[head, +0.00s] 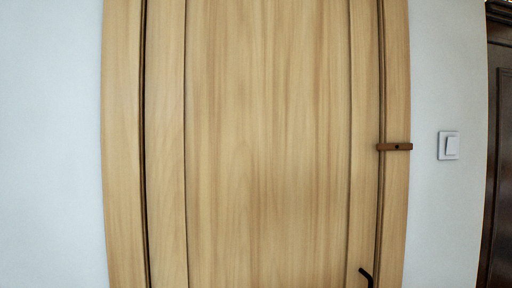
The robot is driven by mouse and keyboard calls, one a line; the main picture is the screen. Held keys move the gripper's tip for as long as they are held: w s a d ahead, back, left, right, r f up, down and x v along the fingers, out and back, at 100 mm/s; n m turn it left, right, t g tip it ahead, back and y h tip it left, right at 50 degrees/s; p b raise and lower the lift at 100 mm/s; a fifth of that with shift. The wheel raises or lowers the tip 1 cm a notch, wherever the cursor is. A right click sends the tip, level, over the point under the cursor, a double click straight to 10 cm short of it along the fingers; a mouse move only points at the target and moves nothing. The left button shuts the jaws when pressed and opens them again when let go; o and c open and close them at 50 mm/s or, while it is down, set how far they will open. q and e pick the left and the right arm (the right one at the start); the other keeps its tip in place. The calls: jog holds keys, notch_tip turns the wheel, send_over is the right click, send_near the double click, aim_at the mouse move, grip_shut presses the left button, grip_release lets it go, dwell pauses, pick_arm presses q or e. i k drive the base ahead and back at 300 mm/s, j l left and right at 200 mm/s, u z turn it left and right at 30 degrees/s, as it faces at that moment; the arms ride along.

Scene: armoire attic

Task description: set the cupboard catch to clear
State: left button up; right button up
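The cupboard is a light wooden door (268,140) in a matching wooden frame (397,60), filling the middle of the head view. The catch (395,147) is a small brown wooden bar on the right side. It lies level, and its left end reaches across the gap onto the door's edge, so it spans door and frame. A dark handle (367,277) shows at the lower right of the door, cut by the bottom edge of the view. The door looks shut. Neither of my grippers is in view.
A white light switch (449,146) is on the pale wall to the right of the catch. A dark wooden panelled piece (499,150) stands at the far right edge. The wall on the left (50,140) is bare. Nothing stands in front of the door in view.

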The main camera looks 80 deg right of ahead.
aim_at(386, 146)
jog(key=z, duration=3.65)
